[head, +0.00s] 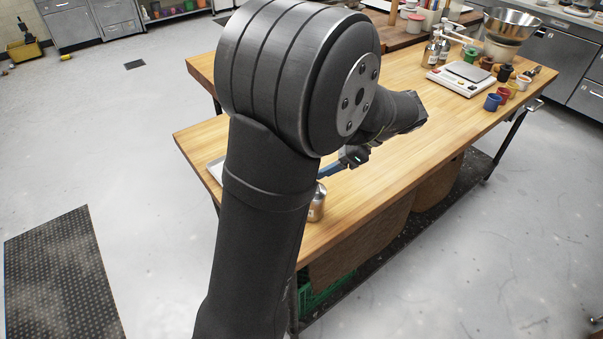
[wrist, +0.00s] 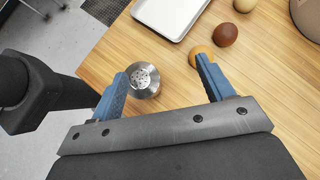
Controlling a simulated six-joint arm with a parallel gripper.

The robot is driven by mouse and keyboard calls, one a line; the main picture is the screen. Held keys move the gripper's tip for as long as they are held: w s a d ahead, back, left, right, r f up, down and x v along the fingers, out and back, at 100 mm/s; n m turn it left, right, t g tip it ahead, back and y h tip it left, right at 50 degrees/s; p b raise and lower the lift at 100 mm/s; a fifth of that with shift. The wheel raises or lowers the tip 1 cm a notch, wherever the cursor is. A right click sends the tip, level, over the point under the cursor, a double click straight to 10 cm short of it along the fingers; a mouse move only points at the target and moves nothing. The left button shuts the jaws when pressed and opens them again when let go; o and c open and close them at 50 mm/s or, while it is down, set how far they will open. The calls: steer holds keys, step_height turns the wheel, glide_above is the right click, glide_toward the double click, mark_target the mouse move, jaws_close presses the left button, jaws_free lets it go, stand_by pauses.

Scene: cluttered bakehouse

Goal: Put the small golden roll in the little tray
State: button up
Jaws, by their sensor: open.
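The small golden roll (wrist: 198,51) is on the wooden table in the wrist view, partly hidden behind my right finger. The little tray (wrist: 171,34), pale with a raised rim, lies flat at the top of the wrist view, left of the roll and apart from it. A corner of the tray (head: 215,170) shows left of my arm in the head view. My gripper (wrist: 163,66) is open, its blue fingers above the table. A metal shaker with a holed top (wrist: 145,80) stands between the fingers in the picture, nearer the left one. My arm hides the roll in the head view.
A brown egg-like thing (wrist: 224,36) and a paler one (wrist: 244,5) lie beyond the roll. A brown container (wrist: 308,18) stands at upper right. The shaker (head: 317,204) is near the table's front edge. A scale (head: 462,78) and small coloured pots (head: 492,102) stand farther right.

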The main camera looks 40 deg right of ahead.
steer(key=a+f+n+g+h, duration=0.1)
steer(key=w+a+f+n+g+h, duration=0.1)
steer(key=a+g, duration=0.1)
steer(key=a+f+n+g+h, duration=0.1)
steer(key=n+g+h, duration=0.1)
steer(key=shift+w+a, duration=0.15)
steer(key=shift+w, duration=0.1)
steer(key=shift+w+a+r+n+g+h, duration=0.1)
steer(key=shift+w+a+n+g+h, duration=0.15)
steer(key=shift+n+h, duration=0.55)
steer(key=w+a+r+n+h, duration=0.2)
steer(key=w+r+n+h, duration=0.25)
steer(key=n+h, duration=0.2)
steer(key=shift+y, duration=0.25)
steer(key=x, duration=0.4)
steer(key=w+x, duration=0.1)
steer(key=x, duration=0.7)
steer(key=shift+w+f, duration=0.2)
steer(key=shift+f, duration=0.15)
steer(key=shift+w+x, duration=0.2)
steer(key=shift+x, duration=0.65)
steer(key=shift+w+x, duration=0.2)
steer(key=shift+x, duration=0.65)
steer(key=shift+w+x, duration=0.2)
steer(key=shift+x, duration=0.65)
steer(key=shift+a, duration=0.1)
steer(key=shift+c, duration=0.4)
steer(key=shift+t, duration=0.45)
steer(key=c, duration=0.7)
